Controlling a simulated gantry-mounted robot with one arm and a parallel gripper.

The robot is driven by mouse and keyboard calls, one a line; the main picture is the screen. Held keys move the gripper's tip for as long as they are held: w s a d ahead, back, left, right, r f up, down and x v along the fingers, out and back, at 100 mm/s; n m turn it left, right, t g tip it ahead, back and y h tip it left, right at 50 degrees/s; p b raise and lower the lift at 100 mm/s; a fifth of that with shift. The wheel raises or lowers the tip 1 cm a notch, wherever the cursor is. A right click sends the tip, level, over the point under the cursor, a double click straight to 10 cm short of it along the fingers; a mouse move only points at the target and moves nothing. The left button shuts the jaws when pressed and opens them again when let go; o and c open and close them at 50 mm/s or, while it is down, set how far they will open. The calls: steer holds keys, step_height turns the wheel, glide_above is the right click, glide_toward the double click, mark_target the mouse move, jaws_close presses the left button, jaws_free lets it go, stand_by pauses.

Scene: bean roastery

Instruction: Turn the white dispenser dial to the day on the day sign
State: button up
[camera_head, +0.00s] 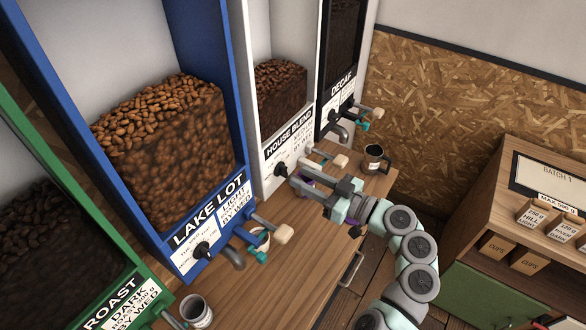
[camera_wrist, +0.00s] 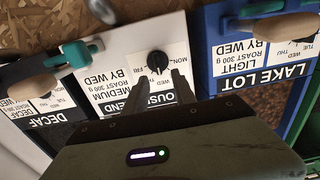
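The white dispenser (camera_head: 263,130), labelled House Blend, stands between the blue and black ones. Its black round dial (camera_head: 281,169) is on the lower front panel, with day names printed around it. The dial also shows in the wrist view (camera_wrist: 157,62), where the panel appears upside down; I cannot tell which day it points to. My gripper (camera_head: 302,183) is in front of this panel. In the wrist view its two fingers (camera_wrist: 161,88) are apart with nothing between them, their tips close to the dial. I cannot make out a day sign in either view.
The blue Lake Lot dispenser (camera_head: 241,95), black Decaf dispenser (camera_head: 330,118) and a green one (camera_head: 65,215) have similar dials or levers. A wooden lever handle (camera_head: 341,161) is close to my gripper. A dark mug (camera_head: 373,158) and a metal cup (camera_head: 196,311) stand on the counter.

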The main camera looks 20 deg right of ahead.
mark_target(287, 169)
steer(key=shift+p+x, duration=0.3)
steer(key=shift+x, duration=1.6)
steer(key=shift+c, duration=0.4)
jaws_close()
